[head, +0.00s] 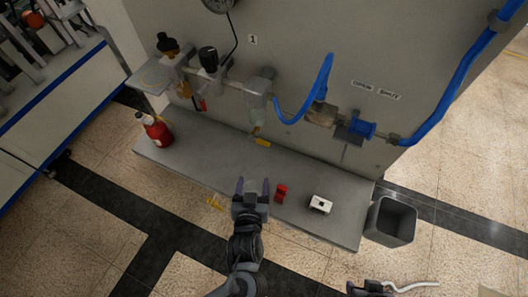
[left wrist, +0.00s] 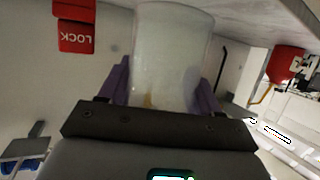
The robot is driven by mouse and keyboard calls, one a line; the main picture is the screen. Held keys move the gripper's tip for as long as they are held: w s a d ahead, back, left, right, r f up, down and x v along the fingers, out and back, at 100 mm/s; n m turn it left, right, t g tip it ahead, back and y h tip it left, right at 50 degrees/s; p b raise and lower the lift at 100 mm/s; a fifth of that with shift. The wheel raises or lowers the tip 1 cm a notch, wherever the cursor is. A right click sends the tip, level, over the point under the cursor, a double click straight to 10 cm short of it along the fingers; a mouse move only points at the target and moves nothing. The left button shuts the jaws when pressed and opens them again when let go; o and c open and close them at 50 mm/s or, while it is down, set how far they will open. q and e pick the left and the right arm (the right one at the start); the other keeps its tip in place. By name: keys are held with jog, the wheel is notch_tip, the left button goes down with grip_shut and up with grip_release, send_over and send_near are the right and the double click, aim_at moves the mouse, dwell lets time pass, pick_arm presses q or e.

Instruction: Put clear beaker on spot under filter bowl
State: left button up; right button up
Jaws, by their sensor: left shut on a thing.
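My left gripper (head: 252,187) is in front of the bench's front edge, at its middle, in the head view. In the left wrist view its purple fingers (left wrist: 158,80) are shut on the clear beaker (left wrist: 172,45), one on each side. The beaker is see-through and hard to make out in the head view. The filter bowl (head: 258,92) hangs from the pipe on the grey panel, with a yellow lever (head: 262,142) below it. I cannot make out the marked spot on the bench. Part of my right arm's end (head: 370,288) shows at the bottom edge; its jaws are unclear.
The grey bench (head: 215,155) carries a red canister (head: 157,130) at left, a red lock block (head: 281,193) and a white box (head: 320,204) at right. A grey bin (head: 391,221) stands at its right end. A blue hose (head: 318,88) hangs above. Bench middle looks clear.

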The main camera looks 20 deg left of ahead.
pick_arm(q)
jog(key=shift+s+d, duration=0.2)
jog(key=shift+d, duration=0.2)
jog(key=shift+w+f+y, duration=0.1)
jog(key=shift+w+y, duration=0.1)
jog(key=shift+y, duration=0.1)
jog(key=w+a, duration=0.1)
jog(key=w, duration=0.4)
jog(key=w+a+b, duration=0.1)
jog(key=w+a, duration=0.1)
jog(key=w, duration=0.3)
jog(key=w+a, duration=0.2)
jog(key=w, duration=0.4)
jog(key=shift+f+b, duration=0.4)
jog(key=shift+f, duration=1.4)
jog(key=o, duration=1)
jog(key=shift+f, duration=0.1)
jog(key=shift+o, duration=0.2)
